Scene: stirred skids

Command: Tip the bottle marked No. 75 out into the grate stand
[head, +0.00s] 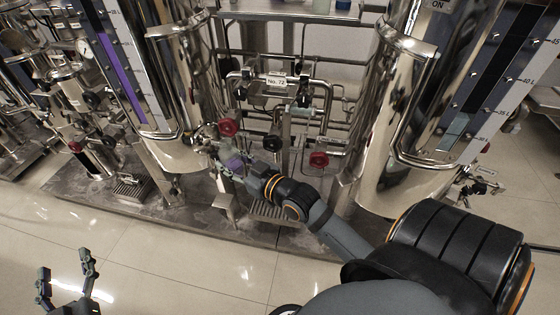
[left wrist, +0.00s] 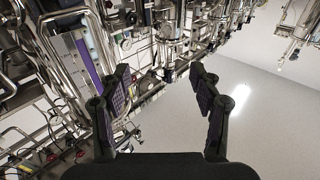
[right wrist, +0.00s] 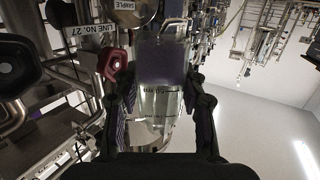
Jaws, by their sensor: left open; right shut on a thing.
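My right gripper (head: 232,164) reaches in between the two tanks and is shut on a clear bottle. A slatted grate (head: 270,212) lies low on the plinth, just below and right of the right gripper. A smaller slatted grate (head: 132,188) is further left. My left gripper (head: 68,285) is open and empty over the floor; its open fingers also show in the left wrist view (left wrist: 160,95).
A steel tank (head: 402,120) stands right and another (head: 172,90) left. Red valve knobs (head: 228,127) and (head: 319,160) are close to the right gripper. A tag reading No. 72 (head: 277,80) hangs on the pipework. The tiled floor (head: 180,255) in front is clear.

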